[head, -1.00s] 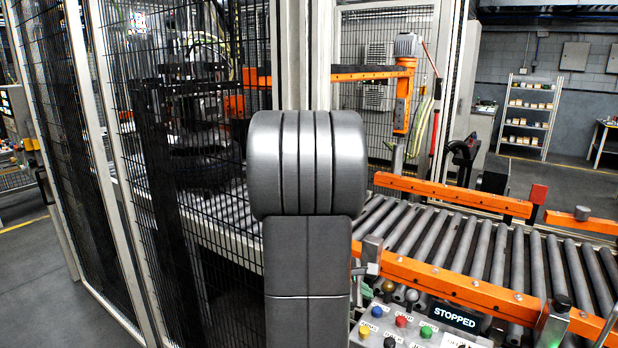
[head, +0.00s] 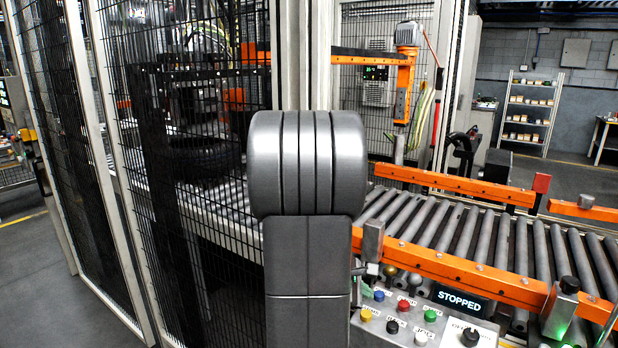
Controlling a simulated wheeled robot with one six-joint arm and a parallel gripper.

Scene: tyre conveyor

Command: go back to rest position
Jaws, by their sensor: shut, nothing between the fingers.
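My own grey arm (head: 307,200) stands upright in the middle of the head view, with a rounded ribbed joint on top of a flat-faced link. It hides part of the fence and conveyor behind it. My gripper is not in view, so its fingers cannot be seen. The roller conveyor (head: 470,232) runs to the right behind the arm, with orange side rails. No tyre shows on its open stretch.
A control panel (head: 410,318) with coloured buttons and a sign reading "STOPPED" (head: 460,300) stands close at the lower right. A black mesh fence (head: 190,230) encloses a machine with a dark tyre (head: 203,158) at left. Open floor (head: 30,265) lies at the far left.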

